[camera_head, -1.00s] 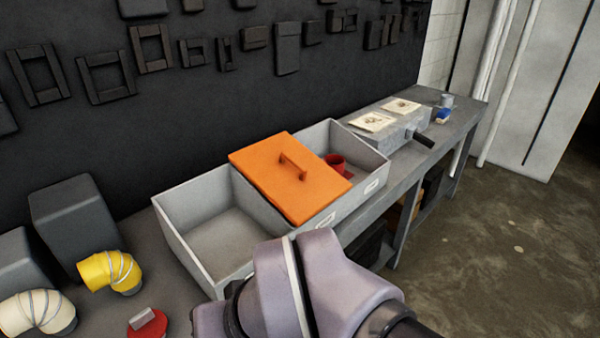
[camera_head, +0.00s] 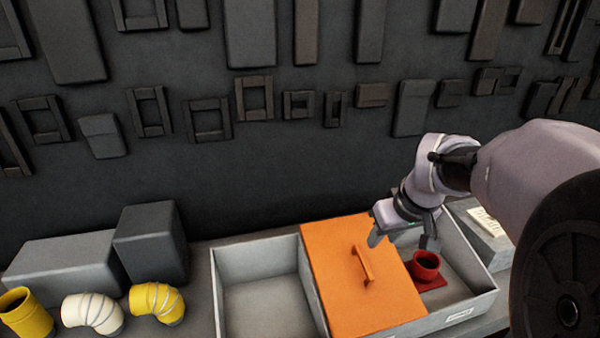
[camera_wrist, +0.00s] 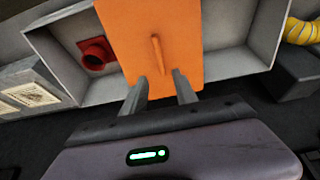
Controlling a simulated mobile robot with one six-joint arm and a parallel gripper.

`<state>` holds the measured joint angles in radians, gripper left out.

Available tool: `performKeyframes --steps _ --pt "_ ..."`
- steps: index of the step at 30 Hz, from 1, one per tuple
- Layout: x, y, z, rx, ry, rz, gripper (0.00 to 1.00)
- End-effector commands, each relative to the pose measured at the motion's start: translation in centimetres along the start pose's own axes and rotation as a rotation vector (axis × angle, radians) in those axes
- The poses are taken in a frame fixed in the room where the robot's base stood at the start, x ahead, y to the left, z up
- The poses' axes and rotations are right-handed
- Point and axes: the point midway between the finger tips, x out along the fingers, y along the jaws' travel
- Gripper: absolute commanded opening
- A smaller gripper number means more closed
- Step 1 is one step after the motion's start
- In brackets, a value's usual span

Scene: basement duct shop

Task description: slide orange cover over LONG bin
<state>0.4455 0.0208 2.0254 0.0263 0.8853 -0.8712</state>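The orange cover (camera_head: 345,285) has a raised bar handle (camera_head: 362,266). It lies across the middle of a grey open bin unit (camera_head: 255,245). The empty left compartment (camera_head: 265,305) is uncovered. The right part is also uncovered, and a red collar on a square flange (camera_head: 425,266) sits there. A small front label (camera_head: 460,316) is too small to read. My gripper (camera_head: 403,240) is above the cover's right edge and the red collar. In the wrist view its fingers (camera_wrist: 159,78) are apart and empty, with the handle (camera_wrist: 157,55) ahead between them.
Yellow elbows (camera_head: 157,301) and a white elbow (camera_head: 92,312) stand left of the unit, with grey blocks (camera_head: 150,243) behind. A dark wall (camera_head: 200,180) with hung parts rises behind the bench. A grey box with papers (camera_head: 485,222) is at right.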

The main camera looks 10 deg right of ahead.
Motion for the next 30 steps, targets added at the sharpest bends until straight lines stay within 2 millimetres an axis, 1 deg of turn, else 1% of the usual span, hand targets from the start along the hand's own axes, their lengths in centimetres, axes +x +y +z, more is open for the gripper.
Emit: performKeyframes --steps 1,6,9,12,15,18,26,29,30 --pt "2.0 -0.1 0.3 -0.001 -0.006 -0.003 0.35" --pt "7.3 -0.1 0.3 0.000 -0.005 -0.002 0.35" --pt "10.0 -0.1 0.3 -0.001 -0.004 -0.002 0.35" --pt "12.0 -0.1 0.2 0.000 -0.003 -0.002 0.35" --pt "13.2 -0.1 0.2 0.000 -0.002 -0.001 0.35" --pt "13.8 -0.1 0.1 0.000 0.000 0.000 0.35" --pt "13.9 -0.1 0.1 0.000 0.001 0.000 0.35" --pt "13.9 -0.1 0.1 0.000 0.000 0.000 0.17" --pt "13.8 -0.1 0.1 0.000 0.000 0.000 0.09"
